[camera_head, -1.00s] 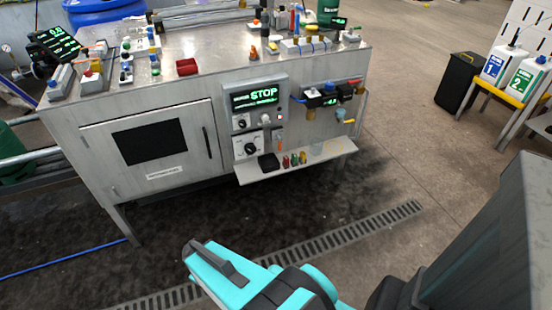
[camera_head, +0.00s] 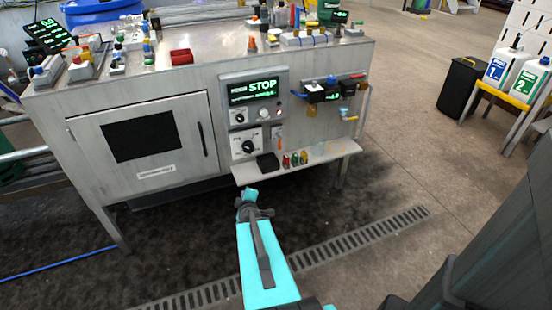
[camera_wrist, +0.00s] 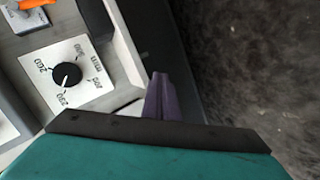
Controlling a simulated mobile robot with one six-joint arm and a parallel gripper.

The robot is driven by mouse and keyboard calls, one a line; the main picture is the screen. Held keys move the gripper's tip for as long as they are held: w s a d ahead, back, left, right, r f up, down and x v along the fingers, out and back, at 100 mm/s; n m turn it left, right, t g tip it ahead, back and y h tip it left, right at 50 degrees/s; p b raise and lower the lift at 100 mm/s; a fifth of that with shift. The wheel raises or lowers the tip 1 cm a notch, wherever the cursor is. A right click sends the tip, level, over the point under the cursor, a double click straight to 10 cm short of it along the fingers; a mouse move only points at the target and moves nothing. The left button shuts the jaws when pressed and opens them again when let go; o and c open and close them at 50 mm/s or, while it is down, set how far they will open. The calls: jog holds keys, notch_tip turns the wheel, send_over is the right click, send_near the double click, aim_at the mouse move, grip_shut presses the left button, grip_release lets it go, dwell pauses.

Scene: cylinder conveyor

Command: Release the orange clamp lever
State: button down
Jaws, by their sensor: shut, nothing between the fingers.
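A small orange lever (camera_head: 278,132) sits on the front panel of the metal cabinet, right of the lower dial. In the wrist view an orange piece (camera_wrist: 35,4) is cut off at the upper left edge, above a pale plate. My gripper (camera_wrist: 161,84) shows there as dark purple fingers, shut and empty. The fingers are well apart from the orange piece.
A dial (camera_wrist: 66,74) on a white plate lies between the fingers and the orange piece. The shelf (camera_head: 330,153) juts out below the panel, holding a black box (camera_head: 268,163) and several small coloured items. A STOP display (camera_head: 253,90) is above. The floor in front is clear.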

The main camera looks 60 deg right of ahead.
jog(key=s+d+r+n+t+h+b, duration=0.2)
jog(key=s+d+r+n+t+b, duration=0.3)
jog(key=s+d+r, duration=0.3)
jog(key=d+r+n+b, duration=0.1)
jog(key=d+r, duration=0.1)
jog(key=d, duration=0.2)
jog(key=shift+s+d+r+n+t+h+b, duration=0.2)
jog(key=shift+s+n+t+h+b, duration=0.1)
jog(key=shift+s+h, duration=0.1)
jog(key=shift+w+d+f, duration=0.1)
jog(key=shift+w+f, duration=0.05)
jog(key=shift+w, duration=0.05)
